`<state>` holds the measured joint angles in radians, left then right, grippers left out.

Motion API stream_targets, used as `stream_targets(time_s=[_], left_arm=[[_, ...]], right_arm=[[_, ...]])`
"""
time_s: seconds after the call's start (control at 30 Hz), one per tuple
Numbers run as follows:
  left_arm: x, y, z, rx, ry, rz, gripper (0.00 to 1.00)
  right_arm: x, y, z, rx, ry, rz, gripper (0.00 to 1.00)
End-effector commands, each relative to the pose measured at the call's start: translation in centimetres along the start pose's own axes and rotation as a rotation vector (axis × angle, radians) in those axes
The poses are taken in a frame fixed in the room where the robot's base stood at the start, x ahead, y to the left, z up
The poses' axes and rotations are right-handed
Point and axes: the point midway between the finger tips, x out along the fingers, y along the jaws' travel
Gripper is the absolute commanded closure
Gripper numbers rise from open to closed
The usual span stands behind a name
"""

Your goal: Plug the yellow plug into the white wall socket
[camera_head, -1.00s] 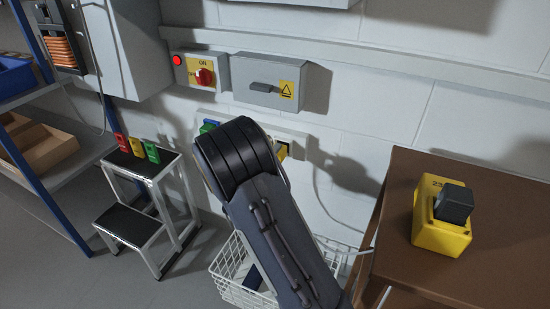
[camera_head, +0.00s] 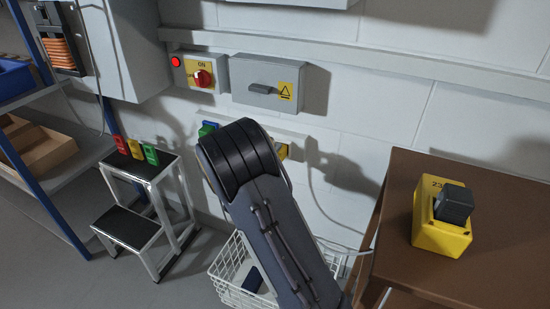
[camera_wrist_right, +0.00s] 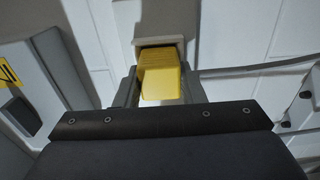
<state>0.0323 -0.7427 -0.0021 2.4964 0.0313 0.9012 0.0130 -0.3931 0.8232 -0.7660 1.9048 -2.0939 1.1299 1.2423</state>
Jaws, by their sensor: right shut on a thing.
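The yellow plug (camera_wrist_right: 161,78) sits between the two grey fingers of my right gripper (camera_wrist_right: 160,88) in the right wrist view. The gripper is shut on it. The plug's far end is at the pale rim of a white wall socket (camera_wrist_right: 158,42); I cannot tell how deep it sits. In the head view my right arm covers most of the gripper and the socket. A small yellow patch, which may be the plug (camera_head: 281,151), shows just right of the arm in front of the wall. My left gripper is in neither view.
A grey box with a lever (camera_head: 265,82) and a red-knobbed switch box (camera_head: 199,74) hang above. A white wire basket (camera_head: 232,272) stands below. A brown table (camera_head: 400,215) bears a yellow box (camera_head: 440,232) at right. A step stool (camera_head: 150,170) stands left.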

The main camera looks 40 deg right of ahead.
Motion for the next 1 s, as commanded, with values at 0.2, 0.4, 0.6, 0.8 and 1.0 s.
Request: stream_targets(time_s=[0.2, 0.4, 0.6, 0.8, 1.0], left_arm=[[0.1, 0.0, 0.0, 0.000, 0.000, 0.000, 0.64], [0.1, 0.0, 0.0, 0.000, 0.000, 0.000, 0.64], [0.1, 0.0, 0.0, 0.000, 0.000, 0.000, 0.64], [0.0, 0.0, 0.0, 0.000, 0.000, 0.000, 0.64], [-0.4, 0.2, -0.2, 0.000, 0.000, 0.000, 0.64]], right_arm=[[0.3, 0.1, 0.1, 0.001, -0.001, 0.002, 0.92], [0.3, 0.1, 0.0, 0.001, -0.001, 0.002, 0.55], [0.2, 0.1, 0.0, 0.000, -0.001, 0.001, 0.39], [0.1, 0.0, 0.0, 0.000, -0.001, 0.000, 0.39], [-2.1, 0.2, -0.1, -0.001, 0.002, 0.000, 0.39]])
